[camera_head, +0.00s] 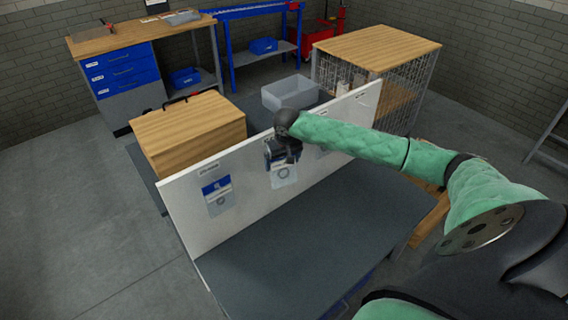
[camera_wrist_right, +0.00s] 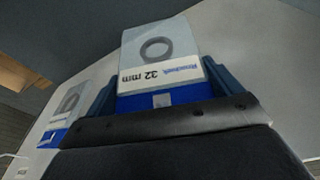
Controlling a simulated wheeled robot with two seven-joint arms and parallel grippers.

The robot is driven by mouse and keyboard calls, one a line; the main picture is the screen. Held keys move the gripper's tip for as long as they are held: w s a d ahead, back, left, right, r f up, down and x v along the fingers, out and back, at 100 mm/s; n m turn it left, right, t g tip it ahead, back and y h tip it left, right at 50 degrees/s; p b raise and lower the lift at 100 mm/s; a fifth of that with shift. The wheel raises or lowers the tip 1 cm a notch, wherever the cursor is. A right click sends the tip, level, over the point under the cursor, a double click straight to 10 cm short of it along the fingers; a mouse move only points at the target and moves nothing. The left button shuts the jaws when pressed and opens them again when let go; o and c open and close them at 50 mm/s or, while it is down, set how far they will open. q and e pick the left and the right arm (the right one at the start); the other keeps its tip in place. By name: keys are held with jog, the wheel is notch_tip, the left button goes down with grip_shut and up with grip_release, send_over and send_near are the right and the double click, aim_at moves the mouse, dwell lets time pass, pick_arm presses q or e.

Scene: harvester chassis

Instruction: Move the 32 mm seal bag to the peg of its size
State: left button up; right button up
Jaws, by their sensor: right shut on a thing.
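A clear seal bag with a blue band, a grey ring and "32 mm" print (camera_wrist_right: 158,52) is held between the fingers of my right gripper (camera_wrist_right: 163,88). In the head view the bag (camera_head: 284,176) hangs below my right gripper (camera_head: 284,153), in front of the white board (camera_head: 190,232). I cannot tell whether it touches the board or a peg. A second bag with a blue band (camera_head: 217,194) hangs on the board to the left; it also shows in the wrist view (camera_wrist_right: 68,105). The peg labels are too small to read. My left gripper is out of view.
A dark grey worktop (camera_head: 310,255) in front of the board is clear. Behind the board are a wooden box (camera_head: 190,125) and a grey bin (camera_head: 288,92).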

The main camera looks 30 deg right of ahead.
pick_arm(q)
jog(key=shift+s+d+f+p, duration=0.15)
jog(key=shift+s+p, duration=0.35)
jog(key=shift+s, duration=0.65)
pick_arm(e)
jog(key=shift+w+a+f, duration=0.1)
jog(key=shift+w+f, duration=0.15)
jog(key=shift+w, duration=0.35)
jog(key=shift+w+f, duration=0.2)
jog(key=shift+w, duration=0.35)
